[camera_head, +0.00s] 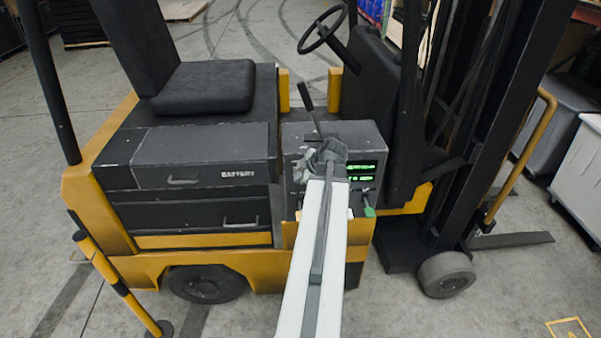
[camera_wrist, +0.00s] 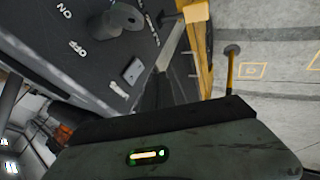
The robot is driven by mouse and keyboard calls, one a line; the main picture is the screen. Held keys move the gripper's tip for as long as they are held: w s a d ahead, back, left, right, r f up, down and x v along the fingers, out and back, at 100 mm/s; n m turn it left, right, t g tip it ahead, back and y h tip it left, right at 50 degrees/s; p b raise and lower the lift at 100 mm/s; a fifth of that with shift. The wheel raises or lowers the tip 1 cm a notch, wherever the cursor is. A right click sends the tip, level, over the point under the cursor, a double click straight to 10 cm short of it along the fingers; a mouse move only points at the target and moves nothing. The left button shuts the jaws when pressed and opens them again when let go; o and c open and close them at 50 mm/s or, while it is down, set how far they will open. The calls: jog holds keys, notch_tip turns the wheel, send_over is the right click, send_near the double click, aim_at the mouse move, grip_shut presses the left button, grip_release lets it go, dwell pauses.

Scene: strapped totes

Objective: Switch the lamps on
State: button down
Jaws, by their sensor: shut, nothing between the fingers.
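The dark grey control panel (camera_head: 294,140) is on the side of a yellow and black forklift. My gripper (camera_head: 327,153) is in front of the panel and covers part of it; it is shut and empty. In the wrist view the panel face (camera_wrist: 60,18) bears white ON and OFF lettering. A round dark knob (camera_wrist: 120,19) stands beside the lettering, and a small grey block (camera_wrist: 133,70) sits lower down. I cannot tell whether either is the lamp switch, or whether my gripper touches the panel. No lamp is clearly visible.
The battery drawer (camera_head: 215,158) is to the left, the dark mast (camera_head: 462,120) to the right.

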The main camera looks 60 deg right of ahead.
jog(key=p+v, duration=0.7)
jog(key=v, duration=0.3)
jog(key=shift+d, duration=0.3)
jog(key=shift+w, duration=0.1)
